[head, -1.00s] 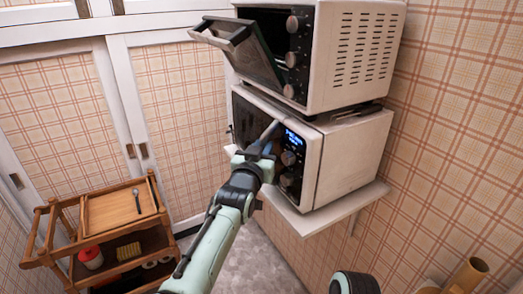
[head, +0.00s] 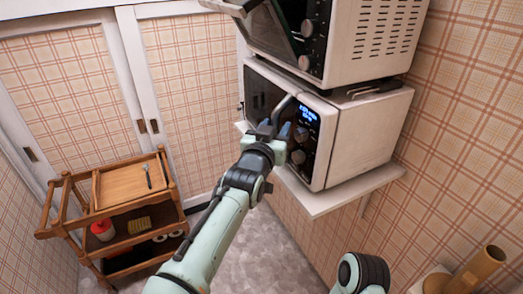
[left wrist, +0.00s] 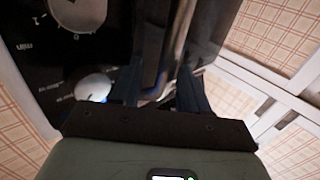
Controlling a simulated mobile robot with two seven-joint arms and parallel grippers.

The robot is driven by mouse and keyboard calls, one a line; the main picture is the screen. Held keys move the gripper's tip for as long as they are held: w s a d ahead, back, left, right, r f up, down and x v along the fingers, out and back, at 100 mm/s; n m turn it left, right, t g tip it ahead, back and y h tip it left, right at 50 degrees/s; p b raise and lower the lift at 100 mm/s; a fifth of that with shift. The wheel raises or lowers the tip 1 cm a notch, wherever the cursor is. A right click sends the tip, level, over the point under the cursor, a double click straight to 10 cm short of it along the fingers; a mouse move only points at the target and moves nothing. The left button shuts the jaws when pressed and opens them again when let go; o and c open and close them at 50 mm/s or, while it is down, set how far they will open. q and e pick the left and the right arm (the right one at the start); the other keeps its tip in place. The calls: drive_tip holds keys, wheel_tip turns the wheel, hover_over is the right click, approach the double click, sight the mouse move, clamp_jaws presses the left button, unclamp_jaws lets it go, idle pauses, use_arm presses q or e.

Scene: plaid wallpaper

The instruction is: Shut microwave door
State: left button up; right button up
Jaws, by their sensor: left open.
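The white microwave (head: 365,135) sits on a wall shelf, with a blue-lit display and knobs on its front. Its dark door (head: 262,90) is on the left of the front and looks flush or nearly so; I cannot tell if it is fully closed. The door handle (head: 284,104) is a bar beside the display. My left gripper (head: 274,128) is open at the handle's lower end. In the left wrist view the open fingers (left wrist: 158,90) are spread by the door edge, close to a knob (left wrist: 93,87); contact is unclear. My right gripper is out of view.
A toaster oven (head: 365,40) with its door hanging open stands on top of the microwave. The shelf (head: 345,192) juts out below. A wooden cart (head: 118,215) stands at lower left, with sliding doors behind it. The floor between is clear.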

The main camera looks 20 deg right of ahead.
use_arm(q)
drive_tip(key=b+v, duration=0.1)
drive_tip(key=v, duration=1)
drive_tip(key=shift+a+r+b, duration=0.35)
drive_tip(key=shift+r+b, duration=0.05)
drive_tip(key=shift+s, duration=0.1)
